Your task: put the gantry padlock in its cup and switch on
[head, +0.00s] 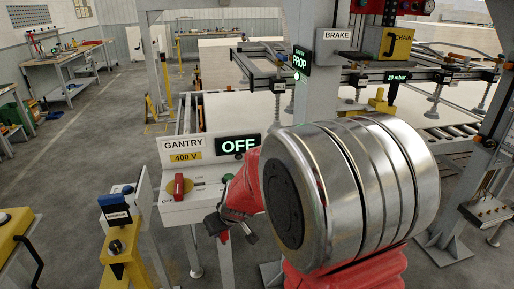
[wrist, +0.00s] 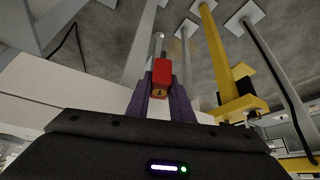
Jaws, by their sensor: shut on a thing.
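In the wrist view a red padlock (wrist: 160,78) with a brass keyhole face sits between the purple fingers of my gripper (wrist: 166,100), which is shut on it. In the head view my gripper (head: 232,228) is in front of the white gantry switch box (head: 178,212); a small red bit of the padlock (head: 224,237) shows there. The box has a red rotary switch handle (head: 178,186), and its lit display (head: 237,144) reads OFF. A yellow stand (head: 125,262) left of the box has a small dark round fitting (head: 115,247); I cannot tell whether it is the cup.
A blue-topped labelled block (head: 115,207) stands on the yellow stand. A yellow unit (head: 14,232) is at the left edge. Gantry posts, suction cups and a roller conveyor (head: 450,135) fill the right. Open floor (head: 90,135) lies at the back left.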

